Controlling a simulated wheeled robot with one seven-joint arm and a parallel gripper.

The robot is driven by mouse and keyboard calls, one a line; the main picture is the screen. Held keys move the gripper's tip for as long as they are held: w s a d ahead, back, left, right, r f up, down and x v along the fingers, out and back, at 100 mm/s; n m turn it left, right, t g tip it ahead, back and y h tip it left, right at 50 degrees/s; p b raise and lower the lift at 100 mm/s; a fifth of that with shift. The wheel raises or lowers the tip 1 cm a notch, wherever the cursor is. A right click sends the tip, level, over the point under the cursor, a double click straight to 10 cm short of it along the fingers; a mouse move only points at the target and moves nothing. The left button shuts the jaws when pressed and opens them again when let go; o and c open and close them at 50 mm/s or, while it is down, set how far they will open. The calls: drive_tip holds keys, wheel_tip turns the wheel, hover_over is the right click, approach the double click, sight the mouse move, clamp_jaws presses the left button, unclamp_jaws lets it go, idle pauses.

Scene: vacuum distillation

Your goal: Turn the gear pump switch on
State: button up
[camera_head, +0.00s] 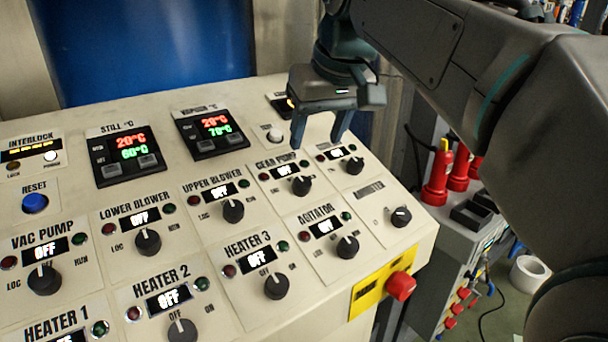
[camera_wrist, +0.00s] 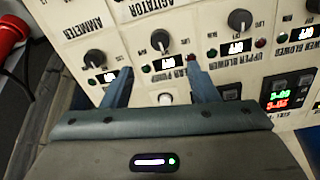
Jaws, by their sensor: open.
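The gear pump switch (camera_head: 301,186) is a black rotary knob with a white pointer line on a pale sloping panel (camera_head: 330,285). The gear pump display (camera_head: 285,171) above the knob reads OFF, between a red and a green lamp. In the wrist view the knob (camera_wrist: 160,40) shows just beyond the fingertips. My gripper (camera_head: 319,142) is open and empty, fingers pointing down, over the upper part of the panel behind the knob and apart from it. In the wrist view the gripper (camera_wrist: 159,68) straddles the gear pump label area, which its right finger partly covers.
An adjacent knob (camera_head: 354,166) lies right of the gear pump, the upper blower knob (camera_head: 233,210) left, and the agitator knob (camera_head: 347,247) below. A white button (camera_head: 274,134) sits behind. A red emergency-type button (camera_head: 401,286) projects from the panel's front right.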

sight(302, 181)
drive_tip(key=x, duration=1.2)
drive_tip(key=c, duration=1)
drive_tip(key=shift+m, duration=0.3)
drive_tip(key=m+p, duration=0.1)
drive_tip(key=m, duration=1)
drive_tip(key=shift+a+g+p, duration=0.1)
drive_tip(key=shift+g+p, duration=0.2)
drive_tip(key=shift+p, duration=0.1)
drive_tip(key=shift+m, duration=0.3)
